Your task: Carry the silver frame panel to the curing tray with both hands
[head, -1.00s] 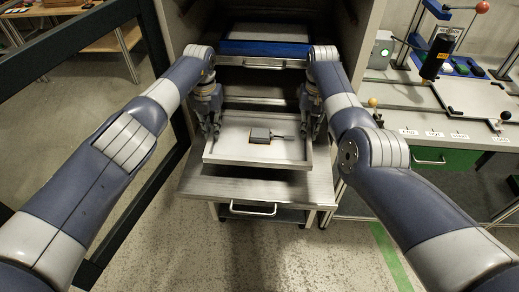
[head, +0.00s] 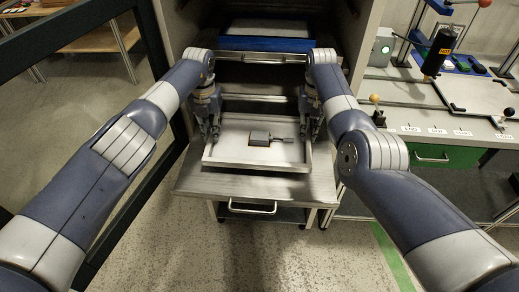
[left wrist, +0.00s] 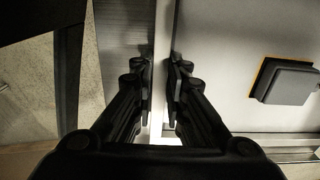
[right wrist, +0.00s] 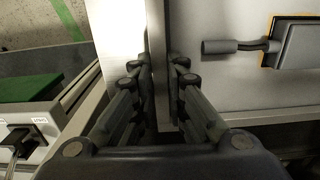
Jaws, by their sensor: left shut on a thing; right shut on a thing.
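The silver frame panel (head: 215,158) is a shallow, square metal pan with a raised rim and a dark grey block (head: 259,137) with a short rod on it. My left gripper (head: 212,130) is shut on its left rim, seen between the fingers in the left wrist view (left wrist: 161,90). My right gripper (head: 307,130) is shut on its right rim, also seen in the right wrist view (right wrist: 160,85). The panel looks about level over a pulled-out metal shelf (head: 250,185); I cannot tell whether they touch. I cannot tell which surface is the curing tray.
A cabinet with a blue-edged tray (head: 265,43) and a handled drawer stands behind the panel. A bench (head: 420,115) with knobs, labels and a green drawer (head: 445,155) is close on the right. A dark frame post (head: 150,190) stands on the left. Speckled floor lies in front.

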